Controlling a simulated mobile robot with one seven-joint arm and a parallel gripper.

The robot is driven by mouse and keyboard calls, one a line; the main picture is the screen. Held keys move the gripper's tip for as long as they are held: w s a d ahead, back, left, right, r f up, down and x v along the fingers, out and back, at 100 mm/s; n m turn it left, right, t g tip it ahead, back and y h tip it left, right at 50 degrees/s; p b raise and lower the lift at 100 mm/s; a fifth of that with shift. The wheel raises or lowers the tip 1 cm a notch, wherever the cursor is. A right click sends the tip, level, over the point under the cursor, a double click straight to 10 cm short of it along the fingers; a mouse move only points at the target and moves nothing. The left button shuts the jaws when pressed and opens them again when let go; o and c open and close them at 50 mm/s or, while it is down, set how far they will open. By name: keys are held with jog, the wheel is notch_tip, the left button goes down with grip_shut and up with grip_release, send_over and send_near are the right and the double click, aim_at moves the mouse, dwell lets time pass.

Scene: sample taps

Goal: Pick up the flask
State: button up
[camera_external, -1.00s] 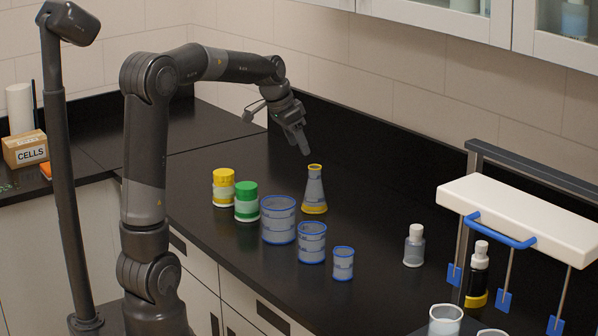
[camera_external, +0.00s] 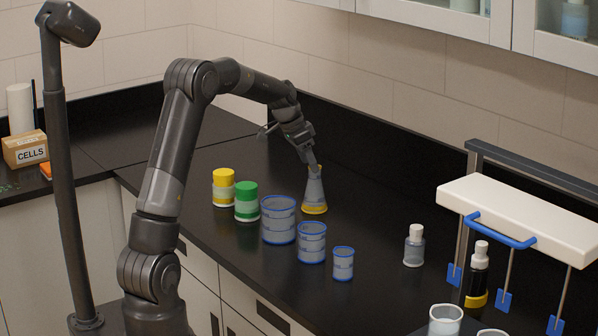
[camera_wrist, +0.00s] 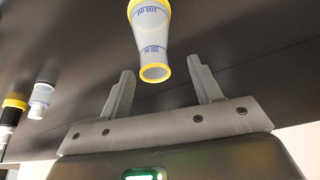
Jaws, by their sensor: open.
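The flask (camera_external: 314,190) is a grey cone with a yellow base. It stands upright on the black counter, behind the blue-rimmed beakers. My gripper (camera_external: 313,162) is at the top of the flask in the external view and hides part of its neck and rim. In the wrist view the flask (camera_wrist: 152,45) shows blue volume marks and a yellow rim. Its rim end lies between the two spread fingers of my gripper (camera_wrist: 164,75), with a gap seen on both sides. The gripper is open and holds nothing.
Three blue-rimmed beakers (camera_external: 311,243) stand in front of the flask. A green-capped jar (camera_external: 246,202) and a yellow-capped jar (camera_external: 223,188) stand to the left. A white-capped bottle (camera_external: 414,246) and a white rack (camera_external: 520,215) are at the right. The counter behind the flask is clear.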

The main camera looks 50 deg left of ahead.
aim_at(317, 174)
jog(key=x, duration=0.2)
jog(key=d+x, duration=0.1)
jog(key=x, duration=0.2)
jog(key=shift+w, duration=0.2)
jog(key=shift+r, duration=0.1)
jog(key=shift+c, duration=0.2)
grip_shut()
